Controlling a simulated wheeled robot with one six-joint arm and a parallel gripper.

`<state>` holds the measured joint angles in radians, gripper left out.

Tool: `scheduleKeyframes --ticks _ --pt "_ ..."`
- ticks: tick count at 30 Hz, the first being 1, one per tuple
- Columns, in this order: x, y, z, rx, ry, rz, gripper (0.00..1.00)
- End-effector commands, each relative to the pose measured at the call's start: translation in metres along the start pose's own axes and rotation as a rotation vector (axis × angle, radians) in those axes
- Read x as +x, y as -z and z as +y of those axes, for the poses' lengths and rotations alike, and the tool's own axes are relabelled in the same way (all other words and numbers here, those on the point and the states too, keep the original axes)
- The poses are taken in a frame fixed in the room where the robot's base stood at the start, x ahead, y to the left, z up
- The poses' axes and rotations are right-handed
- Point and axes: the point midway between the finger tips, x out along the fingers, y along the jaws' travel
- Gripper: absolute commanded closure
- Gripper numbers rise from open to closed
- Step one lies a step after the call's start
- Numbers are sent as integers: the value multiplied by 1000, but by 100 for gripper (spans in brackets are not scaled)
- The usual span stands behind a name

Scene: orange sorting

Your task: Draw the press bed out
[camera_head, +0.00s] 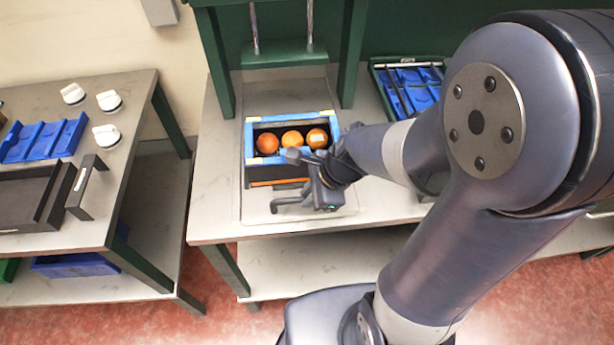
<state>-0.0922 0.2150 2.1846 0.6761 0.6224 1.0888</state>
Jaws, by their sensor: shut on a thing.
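The press bed (256,212) is a flat, pale grey plate on the middle table, reaching from under the green press toward the table's front edge. A blue-rimmed crate (249,151) with a row of three oranges (292,140) stands on it. My gripper (291,200) is low at the bed's front, just in front of the crate. It is shut on what looks like the bed's dark handle; the exact contact is hard to make out. My wrist and forearm come in from the right and cover part of the crate's right side.
The green press frame (217,60) has posts on both sides of the bed and two metal rods behind the crate. A blue tray (412,85) stands at the back right. The left table holds white knobs (107,135), a blue rack (45,140) and a dark tray (30,196).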

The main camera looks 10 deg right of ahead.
Motion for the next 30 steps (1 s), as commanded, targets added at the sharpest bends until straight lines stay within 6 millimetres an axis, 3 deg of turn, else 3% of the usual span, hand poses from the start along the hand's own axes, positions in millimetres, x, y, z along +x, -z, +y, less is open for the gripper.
scheduleKeyframes --ticks 16,17,24,30 --pt "-2 -1 13 0 -8 -1 100" --pt "-2 -1 13 0 -8 -1 85" --pt "-2 -1 12 0 -5 -1 65" --pt "-2 -1 11 0 -2 0 64"
